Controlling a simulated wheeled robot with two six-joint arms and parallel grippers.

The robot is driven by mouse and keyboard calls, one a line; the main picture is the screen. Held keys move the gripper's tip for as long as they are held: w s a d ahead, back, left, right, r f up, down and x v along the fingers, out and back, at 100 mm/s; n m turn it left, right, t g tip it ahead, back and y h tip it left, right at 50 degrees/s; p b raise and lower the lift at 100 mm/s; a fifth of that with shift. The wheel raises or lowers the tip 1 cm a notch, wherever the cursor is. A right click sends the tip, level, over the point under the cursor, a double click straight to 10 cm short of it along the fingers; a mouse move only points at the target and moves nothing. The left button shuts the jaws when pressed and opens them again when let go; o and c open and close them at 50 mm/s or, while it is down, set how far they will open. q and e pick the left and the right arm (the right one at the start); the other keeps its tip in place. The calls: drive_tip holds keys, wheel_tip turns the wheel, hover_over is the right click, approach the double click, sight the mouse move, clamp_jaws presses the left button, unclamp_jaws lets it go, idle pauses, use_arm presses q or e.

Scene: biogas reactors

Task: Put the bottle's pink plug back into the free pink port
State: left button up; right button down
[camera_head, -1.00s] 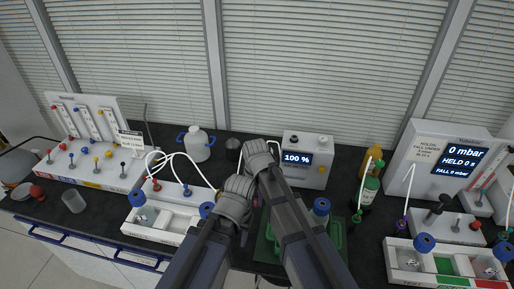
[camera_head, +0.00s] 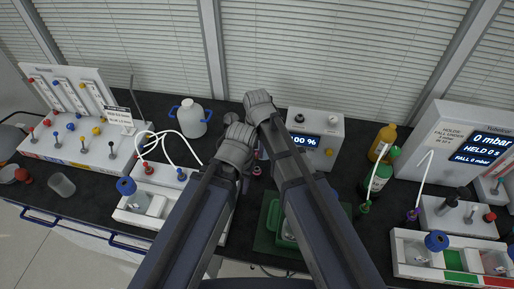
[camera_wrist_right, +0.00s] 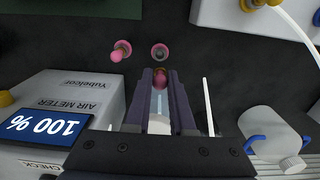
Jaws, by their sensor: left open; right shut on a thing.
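My right gripper (camera_wrist_right: 160,84), the upper one in the head view (camera_head: 258,98), is shut on the pink plug (camera_wrist_right: 160,78); a pale shaft shows between its fingers. In the right wrist view a pink port with a pale ring (camera_wrist_right: 160,51) lies just beyond the fingertips. The plug looks apart from it, though depth is hard to judge. Another pink fitting (camera_wrist_right: 121,50) stands left of that port. A small pink piece (camera_head: 257,170) shows between my arms in the head view. My left gripper (camera_head: 240,133) is open, close below the right one; its fingertips are hard to see.
The air meter (camera_head: 316,136) reading 100 % stands right of my grippers. A white jug with blue handles (camera_head: 190,117) is at left. A green tray (camera_head: 272,222) lies below my right arm.

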sight(257, 157)
use_arm(q)
drive_tip(key=shift+f+b, duration=2.5)
drive_tip(key=shift+b, duration=0.1)
use_arm(e)
drive_tip(key=shift+f, duration=2.5)
use_arm(q)
drive_tip(key=shift+f+b, duration=0.5)
use_arm(e)
drive_tip(key=shift+s+f, duration=0.1)
drive_tip(key=shift+f, duration=0.35)
